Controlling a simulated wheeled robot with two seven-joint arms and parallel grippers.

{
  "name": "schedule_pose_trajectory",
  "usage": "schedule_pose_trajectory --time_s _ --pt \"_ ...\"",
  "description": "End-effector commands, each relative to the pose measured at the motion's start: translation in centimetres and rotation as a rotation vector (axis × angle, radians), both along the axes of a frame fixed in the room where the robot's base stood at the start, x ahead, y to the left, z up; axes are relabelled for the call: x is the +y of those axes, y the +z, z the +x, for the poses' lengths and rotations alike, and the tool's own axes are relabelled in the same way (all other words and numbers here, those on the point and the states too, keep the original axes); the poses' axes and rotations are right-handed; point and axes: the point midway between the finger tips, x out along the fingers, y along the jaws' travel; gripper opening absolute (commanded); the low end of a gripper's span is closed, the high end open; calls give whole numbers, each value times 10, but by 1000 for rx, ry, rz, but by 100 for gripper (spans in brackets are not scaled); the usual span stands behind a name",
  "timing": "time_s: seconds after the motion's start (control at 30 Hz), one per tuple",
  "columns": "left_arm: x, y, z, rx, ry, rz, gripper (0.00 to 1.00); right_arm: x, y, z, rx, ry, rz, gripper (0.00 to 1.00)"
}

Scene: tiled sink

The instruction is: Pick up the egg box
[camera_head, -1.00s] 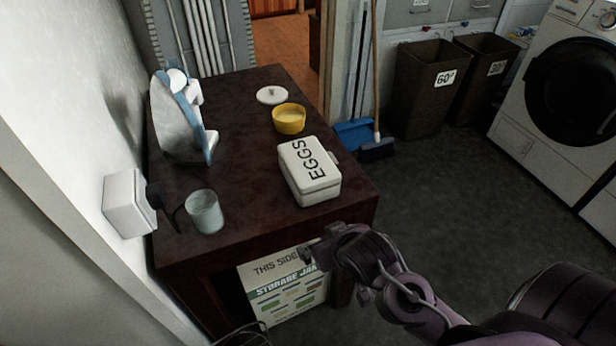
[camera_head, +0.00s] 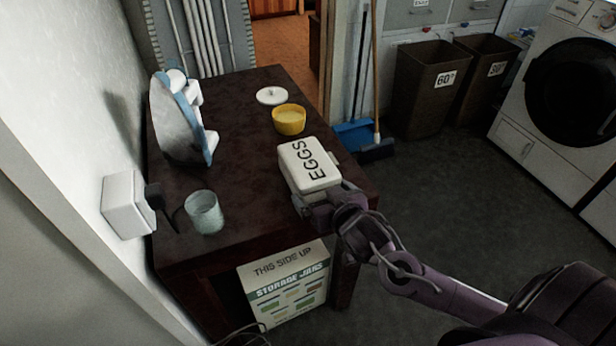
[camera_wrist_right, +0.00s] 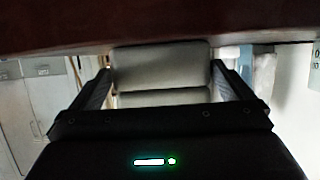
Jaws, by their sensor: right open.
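The egg box (camera_head: 310,165) is a cream-white lidded box with EGGS on its top, standing upright on the dark wooden table (camera_head: 240,95) near its right edge. My right gripper (camera_head: 318,202) is at the near end of the box, low by the table top. In the right wrist view, the pale box (camera_wrist_right: 162,70) shows between the two open fingers (camera_wrist_right: 162,80), with a small gap on each side. The fingers are not closed on it. The box's near lower part is partly hidden by the gripper in the head view. My left gripper is not in view.
A yellow bowl (camera_head: 289,120) and a white lid (camera_head: 271,96) lie behind the box. A glass (camera_head: 205,212) stands front left, and a blue-and-white scale-like object (camera_head: 182,120) back left. A storage jars carton (camera_head: 288,290) is below the table. The table's middle is clear.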

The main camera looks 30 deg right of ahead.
Motion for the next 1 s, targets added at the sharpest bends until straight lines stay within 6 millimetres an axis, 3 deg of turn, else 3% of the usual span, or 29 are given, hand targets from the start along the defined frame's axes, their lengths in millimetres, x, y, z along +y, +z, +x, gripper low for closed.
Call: schedule_pose_trajectory --time_s 0.3,0.57,0.9,1.0 --pt "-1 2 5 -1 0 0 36 -1 -15 37 -2 -1 0 100" --pt "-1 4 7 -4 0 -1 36 -1 -16 39 1 0 -1 100" --pt "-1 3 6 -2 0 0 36 -1 -16 39 0 -1 -1 58" --pt "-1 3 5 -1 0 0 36 -1 -14 40 -5 -1 -1 57"
